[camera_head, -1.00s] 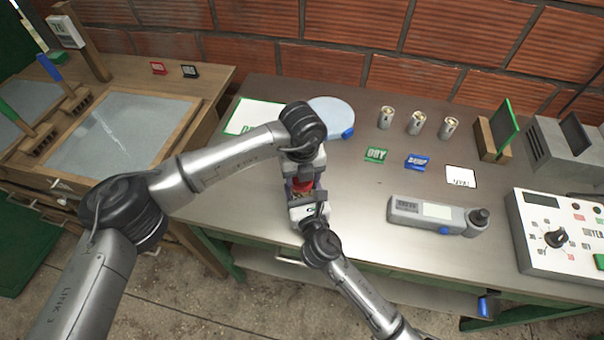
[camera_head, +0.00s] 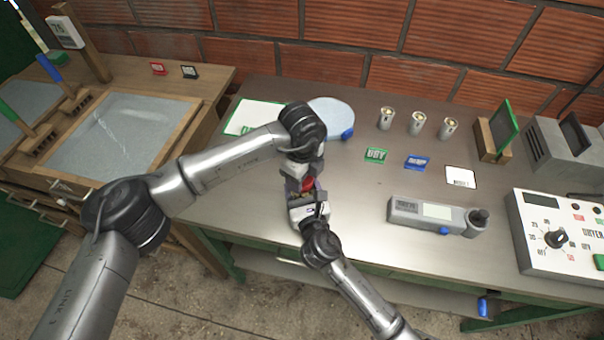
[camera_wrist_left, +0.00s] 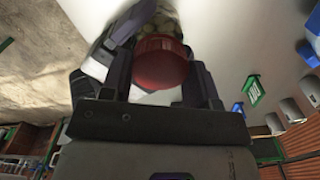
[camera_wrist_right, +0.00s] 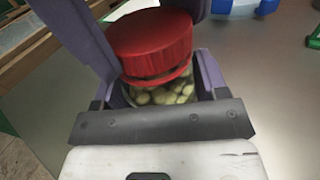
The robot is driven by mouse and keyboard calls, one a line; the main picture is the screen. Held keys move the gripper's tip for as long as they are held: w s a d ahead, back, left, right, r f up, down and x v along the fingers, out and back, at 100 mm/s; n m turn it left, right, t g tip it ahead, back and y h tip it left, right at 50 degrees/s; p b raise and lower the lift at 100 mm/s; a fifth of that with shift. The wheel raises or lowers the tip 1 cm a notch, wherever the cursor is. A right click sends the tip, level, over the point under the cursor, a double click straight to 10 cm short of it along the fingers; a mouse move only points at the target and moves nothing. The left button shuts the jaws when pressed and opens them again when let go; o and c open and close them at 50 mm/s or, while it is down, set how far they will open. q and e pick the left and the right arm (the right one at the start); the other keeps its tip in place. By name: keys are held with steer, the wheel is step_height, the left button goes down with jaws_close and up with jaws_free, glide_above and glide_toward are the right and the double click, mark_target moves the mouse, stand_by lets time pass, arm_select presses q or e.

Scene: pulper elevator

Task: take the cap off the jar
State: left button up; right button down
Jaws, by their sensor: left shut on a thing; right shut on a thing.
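My left gripper (camera_wrist_left: 161,62) is shut on the cap, seen in the left wrist view with a finger on each side. My right gripper (camera_wrist_right: 160,88) is shut on the jar (camera_wrist_right: 163,94) around its glass body. In the head view the grippers hide most of the jar, and a bit of the red cap (camera_head: 308,184) shows. The cap sits over the jar mouth; I cannot tell whether it is loose.
Three small cups (camera_head: 417,123), coloured cards (camera_head: 376,155) and a grey meter (camera_head: 415,211) stand to the right. The metal tabletop (camera_head: 345,200) beside the jar is clear.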

arm_select(q)
steer(key=shift+r, duration=0.3)
steer(key=shift+r, duration=0.75)
steer(key=shift+r, duration=0.15)
steer(key=shift+r, duration=1.9)
arm_select(e)
steer(key=shift+c, duration=0.4)
jaws_free()
arm_select(q)
steer(key=shift+r, duration=0.25)
arm_select(e)
steer(key=shift+s+d, duration=0.15)
steer(key=shift+s, duration=0.4)
arm_select(q)
step_height(320, 180, up, 2)
steer(key=p, duration=0.2)
steer(key=shift+r+p, duration=0.1)
steer(key=shift+p, duration=0.25)
arm_select(e)
steer(key=v, duration=1.1)
